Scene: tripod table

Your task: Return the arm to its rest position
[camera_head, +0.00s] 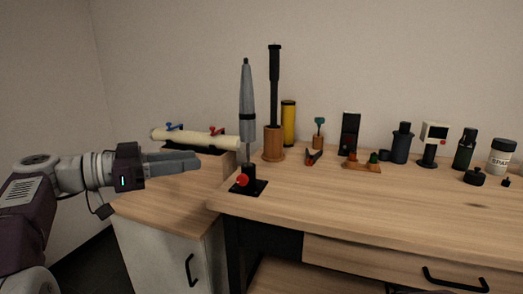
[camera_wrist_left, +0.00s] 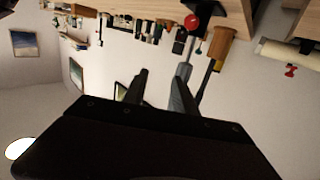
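My left gripper (camera_head: 182,162) reaches in from the left in the head view, above the low side cabinet. Its two fingers also show apart in the left wrist view (camera_wrist_left: 160,85), with nothing held between them. A grey folded tripod (camera_head: 247,95) with a black collar stands upright on a black base (camera_head: 256,187) with a red knob (camera_head: 242,180), to the right of the fingertips and clear of them in the head view. The wrist view is upside down and shows the red knob (camera_wrist_left: 192,22) beyond the fingers. My right gripper is not in view.
A cream roll (camera_head: 195,139) with blue and red clamps lies behind the left gripper. A black pole stands in a brown holder (camera_head: 273,143), beside a yellow tube (camera_head: 288,124). Several small items line the back of the wooden table (camera_head: 380,209); its front is clear.

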